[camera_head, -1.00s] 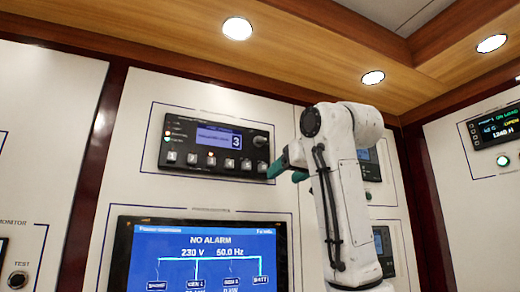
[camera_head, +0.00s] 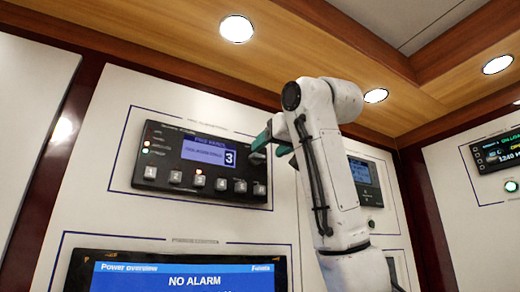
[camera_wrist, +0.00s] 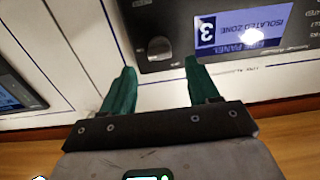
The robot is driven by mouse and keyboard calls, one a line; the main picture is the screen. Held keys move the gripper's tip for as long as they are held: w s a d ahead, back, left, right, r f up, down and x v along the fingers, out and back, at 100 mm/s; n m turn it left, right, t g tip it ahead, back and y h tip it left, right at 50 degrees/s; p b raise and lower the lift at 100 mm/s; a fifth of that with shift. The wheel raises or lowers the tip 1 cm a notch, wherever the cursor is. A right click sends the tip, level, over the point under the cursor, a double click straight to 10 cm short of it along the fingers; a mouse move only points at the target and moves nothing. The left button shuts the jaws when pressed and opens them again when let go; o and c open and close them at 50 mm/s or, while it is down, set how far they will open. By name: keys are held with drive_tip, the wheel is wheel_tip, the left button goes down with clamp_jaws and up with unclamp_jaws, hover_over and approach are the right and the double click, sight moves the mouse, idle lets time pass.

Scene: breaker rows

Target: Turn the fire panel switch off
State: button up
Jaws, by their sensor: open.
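The fire panel (camera_head: 200,165) is a dark unit on the white wall, with a lit screen showing a 3, a row of numbered buttons and several small lamps. Its rotary switch (camera_wrist: 159,47), a dark round knob, shows in the wrist view, where the panel appears upside down. My gripper (camera_head: 268,146) has green fingers and is at the panel's upper right corner. In the wrist view my gripper (camera_wrist: 159,72) is open and empty, with the knob just beyond and between the fingertips. I cannot tell the knob's exact setting. In the head view my fingers largely hide it.
A power overview screen (camera_head: 180,275) is below the fire panel. A smaller panel (camera_head: 365,180) is on the wall right of my arm, and another lit panel (camera_head: 497,155) is at the far right. A wooden ceiling ledge (camera_head: 200,65) runs above. The wall around the fire panel is flat.

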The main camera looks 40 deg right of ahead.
sight(260, 155)
drive_tip(key=shift+p+x, duration=0.9)
drive_tip(key=shift+x, duration=1.7)
drive_tip(key=shift+c, duration=0.2)
drive_tip(key=c, duration=1)
